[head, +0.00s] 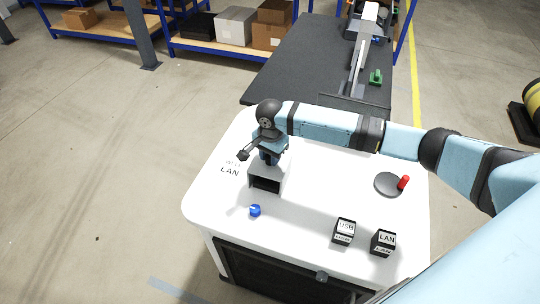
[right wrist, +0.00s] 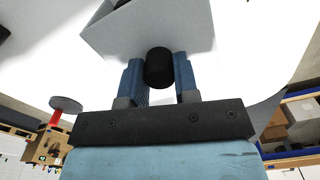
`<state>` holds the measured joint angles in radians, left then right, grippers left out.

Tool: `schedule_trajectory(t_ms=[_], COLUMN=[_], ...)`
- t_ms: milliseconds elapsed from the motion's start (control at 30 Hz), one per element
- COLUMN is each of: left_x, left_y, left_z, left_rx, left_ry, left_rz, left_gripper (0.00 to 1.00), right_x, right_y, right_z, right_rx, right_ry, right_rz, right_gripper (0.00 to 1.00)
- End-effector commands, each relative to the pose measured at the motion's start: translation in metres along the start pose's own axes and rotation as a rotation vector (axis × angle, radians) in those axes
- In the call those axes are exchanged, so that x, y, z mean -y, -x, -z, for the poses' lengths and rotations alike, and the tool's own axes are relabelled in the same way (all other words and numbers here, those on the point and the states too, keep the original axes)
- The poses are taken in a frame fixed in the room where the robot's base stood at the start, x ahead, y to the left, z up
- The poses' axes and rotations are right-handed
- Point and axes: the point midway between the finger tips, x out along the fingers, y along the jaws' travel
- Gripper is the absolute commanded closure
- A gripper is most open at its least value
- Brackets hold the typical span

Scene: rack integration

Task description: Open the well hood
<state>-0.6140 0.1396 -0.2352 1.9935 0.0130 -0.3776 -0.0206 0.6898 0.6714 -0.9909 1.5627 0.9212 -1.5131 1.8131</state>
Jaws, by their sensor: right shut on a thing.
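The well hood (head: 259,173) is a small light-grey box with a dark opening at its front, standing on the white worktop. Its grey panel also fills the upper middle of the right wrist view (right wrist: 195,25). A black knob (right wrist: 159,68) sticks out from it between my fingers. My right gripper (head: 269,159) reaches down onto the top of the hood from above. The inside of the hood is dark and cannot be made out. My left gripper is not in view.
A dark table (head: 300,70) stands behind. Shelves with cartons line the back.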

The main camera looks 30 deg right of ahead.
Motion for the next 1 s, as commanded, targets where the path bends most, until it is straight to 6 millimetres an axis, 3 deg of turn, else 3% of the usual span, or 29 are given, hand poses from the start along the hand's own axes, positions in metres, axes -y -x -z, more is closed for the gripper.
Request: schedule_trajectory(t_ms=[167, 300, 500, 667, 967, 1000], left_x=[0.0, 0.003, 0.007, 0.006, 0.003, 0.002], left_y=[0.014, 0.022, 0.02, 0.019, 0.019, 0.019], left_z=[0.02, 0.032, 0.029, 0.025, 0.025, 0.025], left_rx=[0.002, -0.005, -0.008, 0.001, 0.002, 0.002], left_ry=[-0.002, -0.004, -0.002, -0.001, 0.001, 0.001], left_rz=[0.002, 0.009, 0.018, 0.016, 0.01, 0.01], left_gripper=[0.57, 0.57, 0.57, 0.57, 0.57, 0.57], right_x=[0.01, 0.021, 0.034, 0.037, 0.037, 0.037], right_y=[0.008, 0.006, 0.0, 0.0, 0.0, 0.0], right_z=[0.033, 0.073, 0.121, 0.137, 0.139, 0.139], right_rx=[0.001, 0.001, 0.0, 0.001, 0.001, 0.001], right_ry=[-0.008, -0.009, -0.006, -0.002, 0.0, 0.0], right_rz=[0.0, 0.001, 0.001, 0.001, 0.0, 0.0], right_gripper=[1.0, 1.0, 1.0, 1.0, 1.0, 0.65])
